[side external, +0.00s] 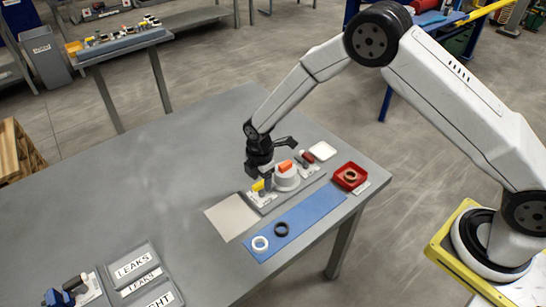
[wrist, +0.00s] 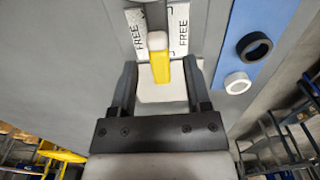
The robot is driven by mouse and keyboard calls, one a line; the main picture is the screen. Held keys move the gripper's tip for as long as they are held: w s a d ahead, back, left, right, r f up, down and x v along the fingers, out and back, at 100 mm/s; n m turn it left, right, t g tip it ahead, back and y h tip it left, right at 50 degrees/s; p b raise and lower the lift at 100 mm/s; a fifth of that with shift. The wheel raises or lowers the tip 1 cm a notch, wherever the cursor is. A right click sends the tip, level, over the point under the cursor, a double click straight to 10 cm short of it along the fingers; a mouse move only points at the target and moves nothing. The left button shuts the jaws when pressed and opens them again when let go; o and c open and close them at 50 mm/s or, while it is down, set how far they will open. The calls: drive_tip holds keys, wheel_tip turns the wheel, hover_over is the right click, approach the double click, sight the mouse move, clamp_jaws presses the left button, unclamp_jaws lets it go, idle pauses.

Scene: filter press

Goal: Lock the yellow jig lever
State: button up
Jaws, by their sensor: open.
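The yellow jig lever (side external: 259,185) is at the near left end of the small fixture on the grey table. In the wrist view, the lever (wrist: 161,68) has a pale tip and lies between two white labels reading FREE. My gripper (side external: 261,172) is low over the lever end of the fixture. In the wrist view, my gripper (wrist: 160,72) is open, with one dark finger on each side of the lever. A gap shows between the lever and both fingers. The lever's base is partly hidden.
A white cylinder (side external: 287,180) with an orange piece on top stands close beside my gripper. A blue mat (side external: 305,217) holds a white ring (side external: 260,243) and a black ring (side external: 281,229). A red tray (side external: 339,180) is to the right.

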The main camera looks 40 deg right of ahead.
sight(262, 182)
drive_tip(key=shift+r, duration=3.55)
drive_tip(key=shift+d, duration=0.1)
drive_tip(key=shift+s+d+r, duration=0.15)
drive_tip(key=shift+r, duration=0.1)
drive_tip(key=s+d+r+m+t, duration=0.1)
drive_tip(key=s+d+r+m, duration=0.3)
drive_tip(key=s+m, duration=0.5)
drive_tip(key=s+d+r+m+t, duration=0.1)
drive_tip(key=s+d+r+m, duration=0.4)
drive_tip(key=s+d+m, duration=0.3)
drive_tip(key=s+m, duration=0.1)
drive_tip(key=s, duration=0.2)
drive_tip(key=shift+r+t, duration=0.15)
drive_tip(key=shift+t, duration=0.15)
